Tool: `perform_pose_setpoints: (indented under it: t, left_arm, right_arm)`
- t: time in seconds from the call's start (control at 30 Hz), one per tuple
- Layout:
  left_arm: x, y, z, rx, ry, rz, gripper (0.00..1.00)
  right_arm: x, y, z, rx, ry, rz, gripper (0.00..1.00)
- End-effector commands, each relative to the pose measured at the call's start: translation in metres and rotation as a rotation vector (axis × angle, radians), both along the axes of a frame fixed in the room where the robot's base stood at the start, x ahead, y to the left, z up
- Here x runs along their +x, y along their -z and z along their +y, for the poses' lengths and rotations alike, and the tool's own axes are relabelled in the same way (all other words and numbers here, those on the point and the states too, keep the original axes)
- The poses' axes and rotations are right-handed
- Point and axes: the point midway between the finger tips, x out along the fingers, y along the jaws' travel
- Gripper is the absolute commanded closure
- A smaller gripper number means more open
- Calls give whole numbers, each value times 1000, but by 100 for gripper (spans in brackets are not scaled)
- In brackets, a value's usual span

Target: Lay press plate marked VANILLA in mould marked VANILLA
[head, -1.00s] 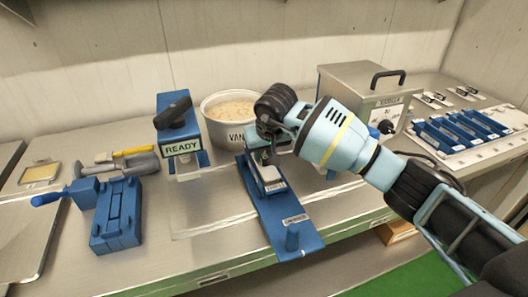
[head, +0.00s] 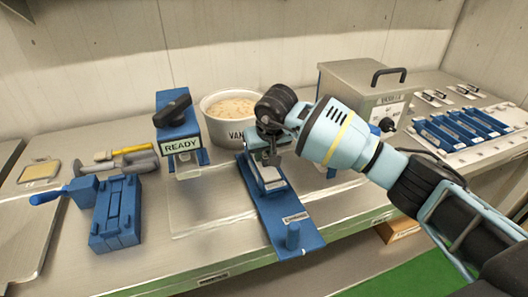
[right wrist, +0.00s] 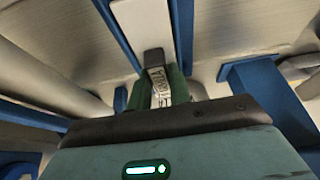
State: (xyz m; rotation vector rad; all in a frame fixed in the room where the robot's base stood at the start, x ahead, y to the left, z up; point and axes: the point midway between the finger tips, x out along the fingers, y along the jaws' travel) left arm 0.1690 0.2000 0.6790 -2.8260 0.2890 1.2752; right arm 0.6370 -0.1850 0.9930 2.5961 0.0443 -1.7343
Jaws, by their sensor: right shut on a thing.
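My right gripper (head: 269,158) is over the far part of a blue mould (head: 284,210) in the middle of the bench. In the right wrist view its green fingers (right wrist: 163,90) are shut on the grip of the press plate, whose label (right wrist: 164,88) appears to read VANILLA. A pale surface lies below the fingers, with blue walls along its sides. The fingers hide much of the plate in the head view, so I cannot tell whether it touches the mould. A small label lies on the mould's near end. My left gripper is not in view.
A pot of pale nougat (head: 230,106) stands behind the mould. A READY stand (head: 180,135) and a blue clamp-like device (head: 117,212) are to the left. A steel box (head: 360,95) and a tray with blue bars (head: 455,132) are to the right.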

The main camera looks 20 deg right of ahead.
Motion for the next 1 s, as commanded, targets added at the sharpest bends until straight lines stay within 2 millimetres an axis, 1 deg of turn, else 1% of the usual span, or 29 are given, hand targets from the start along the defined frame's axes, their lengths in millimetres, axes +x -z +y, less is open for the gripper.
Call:
perform_pose_setpoints:
  t: [0.73,0.77,0.93,1.0]
  left_arm:
    - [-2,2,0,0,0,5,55]
    - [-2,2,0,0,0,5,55]
    - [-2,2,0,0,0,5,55]
    - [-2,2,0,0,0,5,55]
  right_arm:
    - [1,3,0,0,0,-2,100]
    - [1,3,0,0,0,-2,79]
    - [0,3,0,0,0,-1,57]
    - [0,3,0,0,0,-1,55]
